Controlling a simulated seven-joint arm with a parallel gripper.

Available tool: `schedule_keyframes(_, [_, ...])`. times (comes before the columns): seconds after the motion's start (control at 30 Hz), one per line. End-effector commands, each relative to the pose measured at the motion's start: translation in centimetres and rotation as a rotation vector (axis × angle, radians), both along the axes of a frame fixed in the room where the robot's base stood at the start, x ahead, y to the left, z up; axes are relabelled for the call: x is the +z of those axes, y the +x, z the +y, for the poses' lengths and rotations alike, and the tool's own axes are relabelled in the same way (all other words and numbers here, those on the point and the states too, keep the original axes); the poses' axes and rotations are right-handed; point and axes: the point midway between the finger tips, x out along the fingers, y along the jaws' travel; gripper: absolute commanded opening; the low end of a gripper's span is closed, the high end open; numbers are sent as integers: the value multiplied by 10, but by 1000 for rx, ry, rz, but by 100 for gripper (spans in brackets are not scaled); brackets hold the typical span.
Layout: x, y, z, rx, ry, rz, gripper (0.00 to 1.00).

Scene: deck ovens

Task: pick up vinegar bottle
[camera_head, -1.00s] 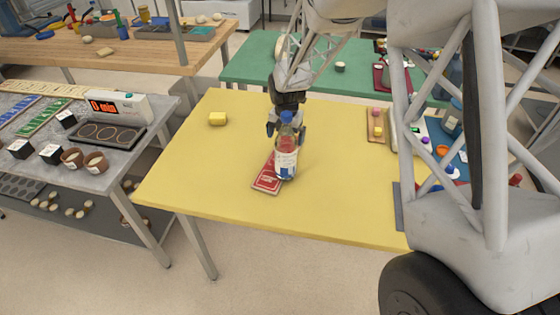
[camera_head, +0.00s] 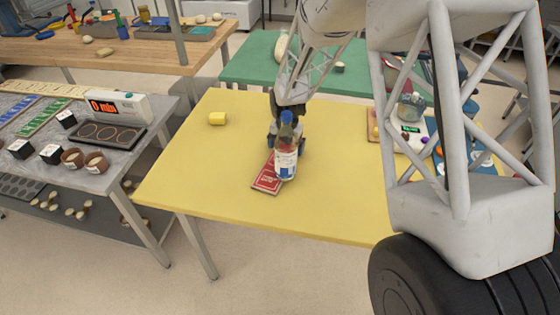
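The bottle (camera_head: 286,160), with a blue cap, a white label and reddish contents, stands upright on the yellow table (camera_head: 215,190). It stands at the right edge of a flat red booklet or box (camera_head: 266,178). My gripper (camera_head: 287,142) is low over the table, at the bottle's upper part and apparently behind it. The bottle hides much of the gripper. One dark finger shows on each side of the bottle, but I cannot tell whether they touch it.
A kitchen scale (camera_head: 410,137) and small items crowd the right side, partly behind my arm. A grey bench (camera_head: 150,150) stands left and a green table (camera_head: 245,70) behind. The front yellow surface is clear.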

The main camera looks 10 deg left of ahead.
Motion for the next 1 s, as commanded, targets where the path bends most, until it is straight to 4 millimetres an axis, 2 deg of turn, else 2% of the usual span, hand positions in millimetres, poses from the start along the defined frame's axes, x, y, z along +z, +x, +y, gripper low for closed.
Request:
schedule_keyframes(0.57, [-1,0,0,0,0,-1,100])
schedule_keyframes(0.9, [-1,0,0,0,0,-1,49])
schedule_keyframes(1.0, [1,1,0,0,2,-2,49])
